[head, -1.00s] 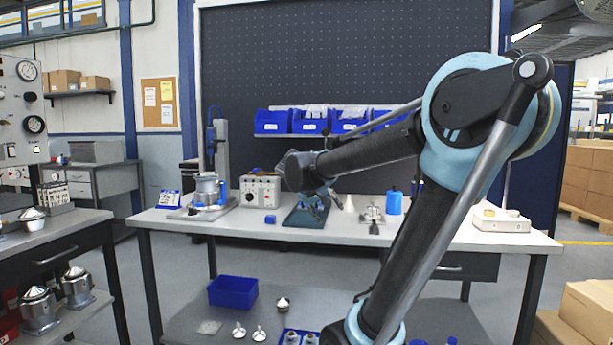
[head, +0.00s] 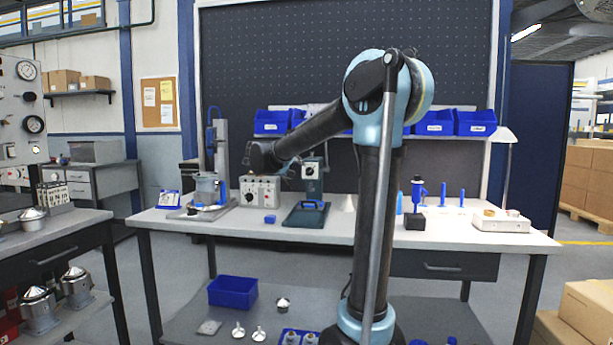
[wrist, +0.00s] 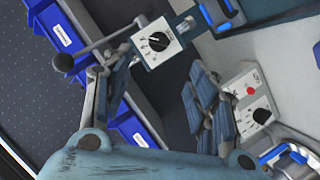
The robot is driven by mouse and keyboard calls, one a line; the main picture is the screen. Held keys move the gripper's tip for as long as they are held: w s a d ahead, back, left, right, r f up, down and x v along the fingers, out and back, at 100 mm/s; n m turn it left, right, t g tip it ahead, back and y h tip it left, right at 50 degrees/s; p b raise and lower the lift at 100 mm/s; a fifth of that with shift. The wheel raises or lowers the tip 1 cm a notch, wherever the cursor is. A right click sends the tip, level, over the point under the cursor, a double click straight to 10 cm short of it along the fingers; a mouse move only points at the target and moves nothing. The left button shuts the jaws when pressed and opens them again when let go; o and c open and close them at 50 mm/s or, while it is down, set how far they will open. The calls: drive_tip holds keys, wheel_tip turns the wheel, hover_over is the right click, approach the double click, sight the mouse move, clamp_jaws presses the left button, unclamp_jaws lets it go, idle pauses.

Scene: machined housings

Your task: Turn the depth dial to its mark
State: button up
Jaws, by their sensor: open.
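The depth dial (wrist: 158,41) is a black round knob with a pale pointer line, on a light plate with printed marks. The plate is on the head of a small press, whose dial face (head: 312,170) also shows in the head view, above a dark green base (head: 305,217). The print is too small to read. My gripper (wrist: 163,78) is open and empty; its two fingers stand apart below the dial in the wrist view, not touching it. In the head view my wrist is left of the press head, and the fingers are hard to make out.
A lever with a dark ball (wrist: 63,62) sticks out beside the dial plate. A control box (head: 260,190) with a red button and knobs stands left of the press. A blue-columned stand (head: 220,165) is further left. Blue bins (head: 270,122) line the shelf behind. The front table edge is clear.

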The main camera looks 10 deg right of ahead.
sight(308, 172)
drive_tip(key=x, duration=1.3)
drive_tip(key=c, duration=1.1)
